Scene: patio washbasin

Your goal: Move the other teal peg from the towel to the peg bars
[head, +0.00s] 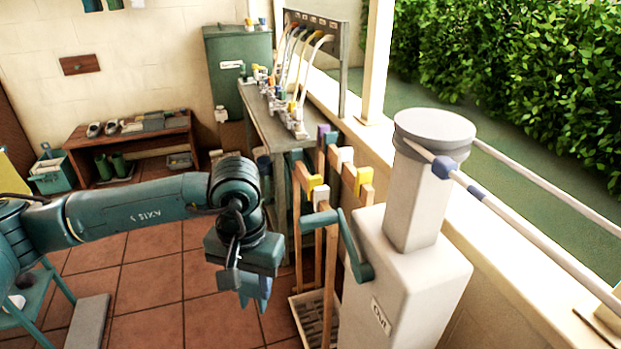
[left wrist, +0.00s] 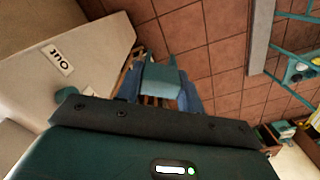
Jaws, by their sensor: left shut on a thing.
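My left gripper (head: 256,292) points down over the tiled floor, left of the wooden bars, and is shut. In the left wrist view my left gripper (left wrist: 160,92) has its blue fingers on both sides of a teal block, which looks like the teal peg (left wrist: 160,82). The peg is hard to make out in the head view. I cannot make out the towel. My right gripper is not in view.
A pale post (head: 410,270) marked OUT, with a teal handle (head: 350,245), stands close right of the bars. Its cords carry blue pieces. A long bench (head: 270,125) with taps stands behind. A low wooden table (head: 130,140) is back left. Open tiles (head: 150,265) lie left of my gripper.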

